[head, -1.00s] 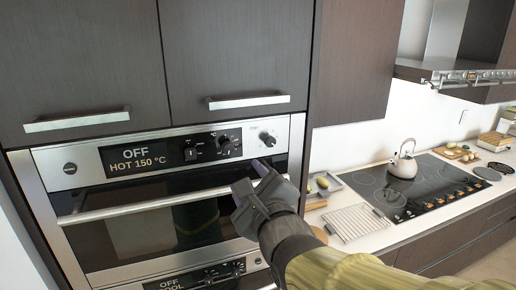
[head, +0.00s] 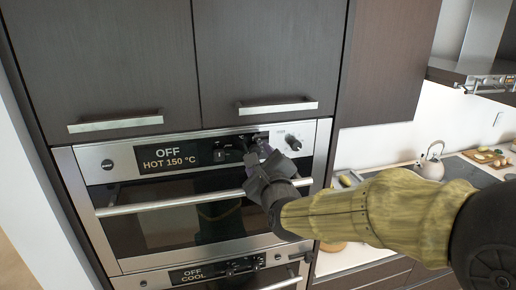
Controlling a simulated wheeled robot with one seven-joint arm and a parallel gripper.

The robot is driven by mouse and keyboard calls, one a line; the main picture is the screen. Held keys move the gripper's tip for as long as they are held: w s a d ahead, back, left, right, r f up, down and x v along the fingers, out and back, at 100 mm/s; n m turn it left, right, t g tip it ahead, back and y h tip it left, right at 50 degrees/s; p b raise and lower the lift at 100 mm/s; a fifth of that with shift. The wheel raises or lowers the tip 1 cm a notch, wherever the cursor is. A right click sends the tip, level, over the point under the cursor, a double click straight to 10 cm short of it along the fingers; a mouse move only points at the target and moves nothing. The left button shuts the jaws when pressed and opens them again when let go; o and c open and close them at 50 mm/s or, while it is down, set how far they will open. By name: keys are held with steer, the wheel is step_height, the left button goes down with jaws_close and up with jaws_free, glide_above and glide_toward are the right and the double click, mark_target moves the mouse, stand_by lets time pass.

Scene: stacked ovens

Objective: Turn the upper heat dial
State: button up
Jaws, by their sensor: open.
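The upper oven (head: 120,160) has a control panel with a display (head: 166,158) reading "OFF" and "HOT 150 °C". Small black controls (head: 221,155) sit right of the display. A silver-and-black dial (head: 293,142) stands at the panel's right end, in plain sight. Another dark dial, between the black controls and the silver one, is mostly hidden behind my gripper. Which dial sets the heat I cannot tell. My gripper (head: 256,154) is open, its fingertips in front of or around the dark dial. I cannot tell if they touch it.
The upper oven's door handle (head: 150,205) runs across just below my gripper. A lower oven panel (head: 215,270) reads "OFF" and "COOL". Cabinet doors with bar handles (head: 278,106) are above. A counter with a kettle (head: 430,164) is at the right.

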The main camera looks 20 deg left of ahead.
steer(key=p+x, duration=0.1)
steer(key=x, duration=0.2)
steer(key=c, duration=1)
